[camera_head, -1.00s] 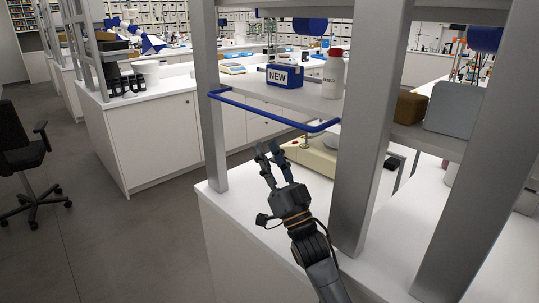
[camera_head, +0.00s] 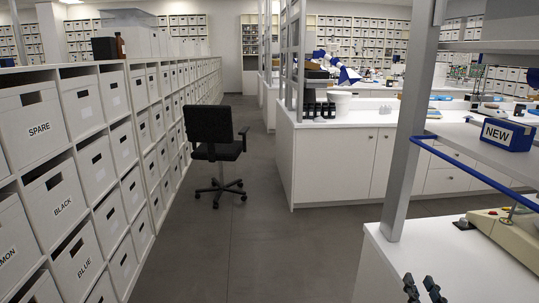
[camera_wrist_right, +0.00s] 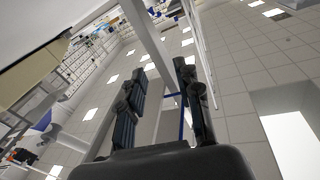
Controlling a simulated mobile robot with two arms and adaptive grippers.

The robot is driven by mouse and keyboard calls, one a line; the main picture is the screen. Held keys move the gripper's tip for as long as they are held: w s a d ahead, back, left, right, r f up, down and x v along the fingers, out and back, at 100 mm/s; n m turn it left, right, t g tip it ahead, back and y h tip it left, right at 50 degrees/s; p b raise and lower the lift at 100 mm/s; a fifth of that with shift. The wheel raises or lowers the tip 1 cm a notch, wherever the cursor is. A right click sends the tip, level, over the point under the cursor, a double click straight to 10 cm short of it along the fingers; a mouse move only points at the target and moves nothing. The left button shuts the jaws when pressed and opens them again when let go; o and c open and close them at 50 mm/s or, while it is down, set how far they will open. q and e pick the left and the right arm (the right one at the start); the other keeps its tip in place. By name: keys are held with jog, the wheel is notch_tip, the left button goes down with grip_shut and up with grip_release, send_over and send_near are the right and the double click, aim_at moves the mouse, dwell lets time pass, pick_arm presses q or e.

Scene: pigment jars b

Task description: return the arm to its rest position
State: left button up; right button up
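My right gripper (camera_head: 421,289) shows only by its dark fingertips at the bottom edge of the head view, near the front of the white bench (camera_head: 455,265). In the right wrist view, its two fingers (camera_wrist_right: 161,75) stand apart with nothing between them, so it is open and empty. The rest of my right arm is outside the head view. My left gripper is in neither current view.
A grey post (camera_head: 408,130) and a blue rail (camera_head: 465,172) stand beside the right gripper. A blue NEW box (camera_head: 509,135) sits on the shelf. A black chair (camera_head: 214,145) stands in the aisle, by labelled drawers (camera_head: 85,190). Floor (camera_head: 265,255) ahead is clear.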

jog(key=s+a+f+n+g+y, duration=0.1)
jog(key=s+a+f+g, duration=0.3)
jog(key=f, duration=0.3)
jog(key=s+a+f+n+g, duration=0.1)
jog(key=s+a+f+g, duration=0.2)
jog(key=s+f, duration=0.35)
jog(key=s+a+f+n+g, duration=0.1)
jog(key=s+a+f+g, duration=0.15)
jog(key=s, duration=0.25)
jog(key=s+a+f+n+g+y, duration=0.1)
jog(key=s+f+g, duration=0.2)
jog(key=s, duration=0.3)
jog(key=s+a+f+n+g, duration=0.1)
jog(key=s+a+f+g, duration=0.15)
jog(key=s, duration=0.25)
notch_tip(320, 180, down, 24)
jog(key=f+g, duration=0.1)
jog(key=s+d+f, duration=0.1)
jog(key=s+f, duration=0.7)
jog(key=s, duration=0.1)
jog(key=s+d+f+g, duration=0.1)
jog(key=s+d+f, duration=0.1)
jog(key=s+f, duration=0.7)
jog(key=shift+d+n, duration=0.3)
